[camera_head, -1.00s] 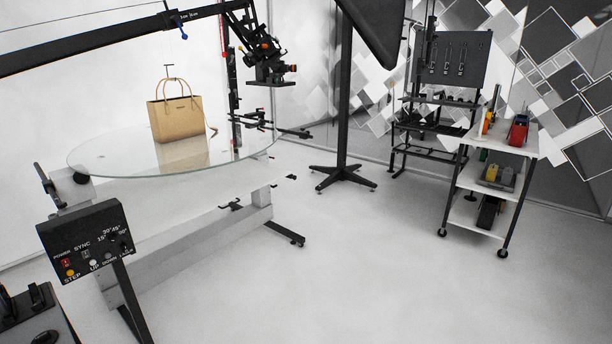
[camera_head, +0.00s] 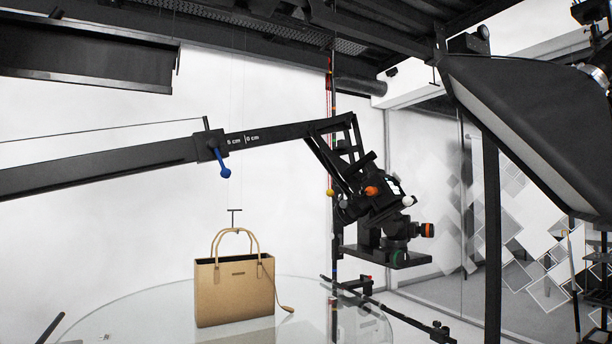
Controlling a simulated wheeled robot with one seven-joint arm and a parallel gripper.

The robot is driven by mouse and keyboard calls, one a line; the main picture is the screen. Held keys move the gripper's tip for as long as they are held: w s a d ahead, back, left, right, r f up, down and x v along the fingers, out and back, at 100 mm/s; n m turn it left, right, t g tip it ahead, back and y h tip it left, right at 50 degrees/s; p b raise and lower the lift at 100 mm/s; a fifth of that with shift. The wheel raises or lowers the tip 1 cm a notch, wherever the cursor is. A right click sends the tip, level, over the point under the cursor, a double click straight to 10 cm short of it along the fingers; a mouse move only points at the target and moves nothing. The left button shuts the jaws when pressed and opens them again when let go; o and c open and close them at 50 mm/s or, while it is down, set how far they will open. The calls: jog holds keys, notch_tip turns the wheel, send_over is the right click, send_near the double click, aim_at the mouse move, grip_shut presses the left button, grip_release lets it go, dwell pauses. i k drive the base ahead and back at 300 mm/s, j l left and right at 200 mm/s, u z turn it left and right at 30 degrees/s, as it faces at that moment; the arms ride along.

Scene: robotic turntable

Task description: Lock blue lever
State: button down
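The blue lever (camera_head: 225,172) hangs below a black clamp (camera_head: 211,147) on the long black boom arm (camera_head: 110,169). It slants down, with its rounded blue end lowest and a little to the right. A white scale marking shows on the boom just right of the clamp. I cannot tell from this view whether the lever is locked. My gripper is not in view.
A tan handbag (camera_head: 234,292) stands on the round glass turntable (camera_head: 150,312) below the boom. A black camera mount (camera_head: 385,215) with coloured knobs hangs at the boom's right end. A large softbox (camera_head: 535,125) fills the upper right. Dark beams cross the ceiling.

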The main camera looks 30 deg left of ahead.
aim_at(213, 143)
jog(key=i+z, duration=0.2)
jog(key=i, duration=0.6)
jog(key=i+z, duration=0.25)
jog(key=i, duration=0.55)
jog(key=u, duration=2.25)
